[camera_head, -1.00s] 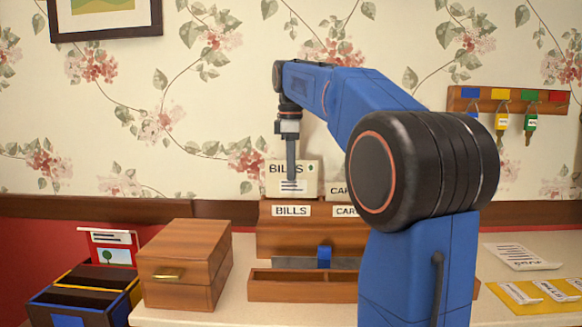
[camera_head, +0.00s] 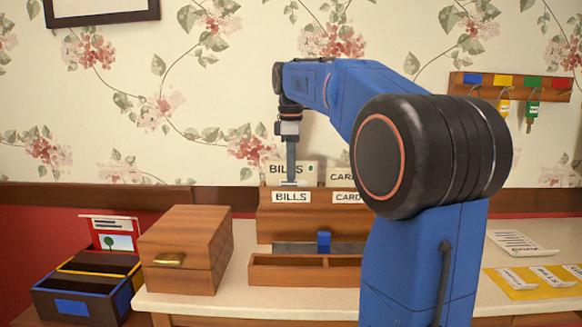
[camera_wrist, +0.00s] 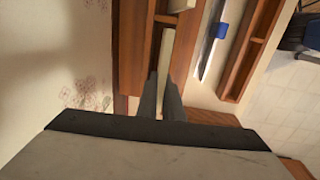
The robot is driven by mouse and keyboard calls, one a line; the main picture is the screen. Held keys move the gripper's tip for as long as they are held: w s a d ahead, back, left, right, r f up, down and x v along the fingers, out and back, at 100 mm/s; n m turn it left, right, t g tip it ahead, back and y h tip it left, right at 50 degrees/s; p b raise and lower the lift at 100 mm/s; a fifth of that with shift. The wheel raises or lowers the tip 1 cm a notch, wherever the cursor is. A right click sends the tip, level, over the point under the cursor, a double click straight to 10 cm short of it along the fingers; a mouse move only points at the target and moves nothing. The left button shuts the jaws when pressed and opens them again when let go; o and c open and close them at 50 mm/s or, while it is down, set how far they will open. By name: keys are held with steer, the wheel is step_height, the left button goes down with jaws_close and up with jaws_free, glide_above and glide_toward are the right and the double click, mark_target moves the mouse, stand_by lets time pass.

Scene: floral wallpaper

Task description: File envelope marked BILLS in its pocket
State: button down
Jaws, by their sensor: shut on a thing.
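The white envelope marked BILLS (camera_head: 307,173) stands upright at the wooden letter holder (camera_head: 270,224), its lower part hidden behind the holder's front. The pocket label BILLS (camera_head: 291,197) is right below it. My gripper (camera_head: 292,182) points down and is shut on the envelope, with the fingertips close to the holder's top edge. In the wrist view, my fingers (camera_wrist: 172,98) are close together, with a pale strip of the envelope (camera_wrist: 178,55) beyond them in the wooden slot. A card marked CARD, partly hidden by my arm, stands in the pocket to the right.
A low wooden tray (camera_head: 290,271) lies in front of the holder. A wooden box (camera_head: 186,250) stands left, beside a dark bin (camera_head: 75,297). A yellow mat (camera_head: 520,292) with envelopes, one marked BILLS, and a paper (camera_head: 522,243) lie right. A key rack (camera_head: 510,86) hangs on the wall.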

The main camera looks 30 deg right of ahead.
stand_by(0.3)
steer(key=c, duration=1.8)
jaws_free()
steer(key=shift+c, duration=0.2)
step_height(320, 180, up, 17)
steer(key=s, duration=0.1)
steer(key=shift+s+a, duration=0.2)
steer(key=shift+a, duration=0.25)
